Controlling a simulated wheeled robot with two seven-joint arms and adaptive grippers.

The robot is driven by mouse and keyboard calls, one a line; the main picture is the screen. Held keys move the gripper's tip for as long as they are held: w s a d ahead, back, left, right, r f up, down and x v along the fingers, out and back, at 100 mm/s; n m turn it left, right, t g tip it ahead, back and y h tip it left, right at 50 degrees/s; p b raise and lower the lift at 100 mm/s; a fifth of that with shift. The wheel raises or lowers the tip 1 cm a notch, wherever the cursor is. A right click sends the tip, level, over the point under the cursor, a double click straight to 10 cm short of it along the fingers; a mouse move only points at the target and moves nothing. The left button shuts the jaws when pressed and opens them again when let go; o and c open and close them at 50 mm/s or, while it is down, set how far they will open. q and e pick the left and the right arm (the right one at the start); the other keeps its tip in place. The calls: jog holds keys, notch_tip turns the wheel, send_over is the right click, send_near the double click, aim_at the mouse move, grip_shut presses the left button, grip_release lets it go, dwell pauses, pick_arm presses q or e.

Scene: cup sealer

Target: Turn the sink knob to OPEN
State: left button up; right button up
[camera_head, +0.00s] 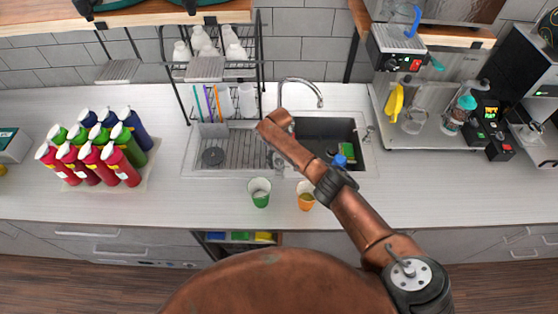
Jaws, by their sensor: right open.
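The sink (228,172) is set into the white counter, with a ribbed drainboard on the left and a dark basin (312,128) on the right. My right arm crosses the basin from the lower right. My right gripper (277,158) is small and partly covered by the wrist, open, over the sink's middle. My left gripper is out of view.
A green cup (260,192) and an orange cup (306,196) stand before the sink. A blue-capped item and a sponge (347,154) lie in the basin. A rack (213,72) stands behind left. Several bottles (100,150) stand left, machines (398,58) right. Front counter is mostly clear.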

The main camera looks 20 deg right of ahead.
aim_at(279, 161)
notch_tip(279, 161, up, 12)
dwell(0.7)
jog(key=shift+f, duration=0.1)
dwell(0.3)
